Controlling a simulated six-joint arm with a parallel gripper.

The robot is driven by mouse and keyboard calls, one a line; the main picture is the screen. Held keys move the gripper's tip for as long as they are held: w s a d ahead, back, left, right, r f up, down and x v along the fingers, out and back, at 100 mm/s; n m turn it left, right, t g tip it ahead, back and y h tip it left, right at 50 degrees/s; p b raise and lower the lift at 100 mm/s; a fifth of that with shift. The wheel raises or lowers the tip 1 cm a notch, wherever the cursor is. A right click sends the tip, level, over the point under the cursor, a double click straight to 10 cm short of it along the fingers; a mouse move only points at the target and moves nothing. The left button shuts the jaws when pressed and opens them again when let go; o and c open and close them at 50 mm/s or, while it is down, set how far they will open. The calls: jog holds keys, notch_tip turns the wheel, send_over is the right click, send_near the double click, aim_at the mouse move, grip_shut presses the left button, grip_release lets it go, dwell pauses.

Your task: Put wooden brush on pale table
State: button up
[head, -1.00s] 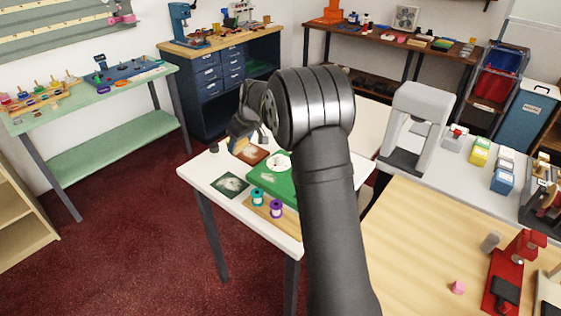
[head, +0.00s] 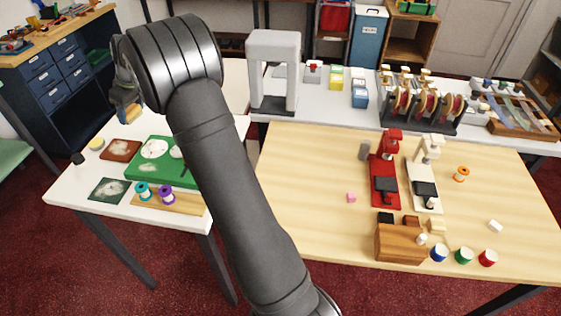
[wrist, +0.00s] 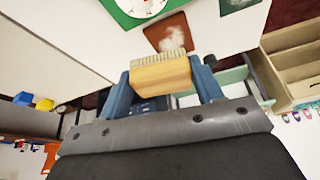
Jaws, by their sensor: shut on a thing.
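The wooden brush (wrist: 160,76) is held across my gripper (wrist: 163,82), between its two blue fingers, bristles toward the top of the wrist view. In the head view the brush (head: 131,112) shows below my gripper (head: 125,96) at the left, in the air above the far side of the white-topped table (head: 75,190). My arm hides part of that table. The pale wood-topped table (head: 315,180) stands to the right of my arm, with a wide bare area at its left and middle.
A grey arch (head: 273,70) stands behind. The white top holds a green board (head: 150,150), swatches and spools.

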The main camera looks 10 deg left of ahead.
jog(key=w+d+m+t, duration=0.1)
jog(key=w+d+m, duration=0.3)
jog(key=w+d, duration=0.95)
jog(key=w+d+m+t+h, duration=0.1)
jog(key=w+d+m, duration=0.3)
jog(key=d, duration=1)
jog(key=w+d+m+t+h, duration=0.1)
jog(key=w+d, duration=0.4)
jog(key=d, duration=0.9)
jog(key=w+d+m+h, duration=0.1)
jog(key=w+d+m, duration=0.3)
jog(key=d, duration=1.1)
jog(key=s+d+m+h, duration=0.1)
jog(key=s+d+m, duration=0.25)
jog(key=d, duration=1.45)
jog(key=s+d+m+h, duration=0.15)
jog(key=s+d, duration=0.35)
jog(key=d, duration=1.2)
jog(key=s+d+m+h, duration=0.2)
jog(key=s+d+m, duration=0.5)
jog(key=s+d, duration=1.65)
send_over(491, 189)
jog(key=s, duration=0.1)
jog(key=shift+g, duration=0.3)
jog(key=f, duration=1.1)
jog(key=a+f, duration=0.1)
jog(key=f, duration=0.4)
jog(key=shift+s+f, duration=0.1)
jog(key=shift+f, duration=2.25)
